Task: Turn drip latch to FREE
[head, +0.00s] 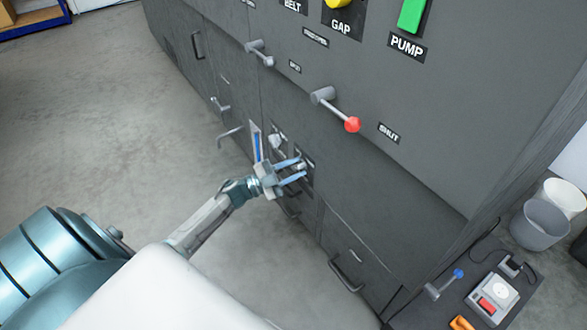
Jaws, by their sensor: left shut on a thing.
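My left gripper (299,171) reaches the front of the dark grey machine, with its blue fingers around a small metal latch (303,166) on a dark plate. The fingers are shut on the latch and partly cover it, so which way it points is hard to tell. No label reading FREE can be made out beside it. My right gripper is not in view.
Above the latch, a red-knobbed lever (338,110) and a grey lever (259,53) stick out of the machine (410,175). A drawer handle (347,272) is below right. The left floor is clear.

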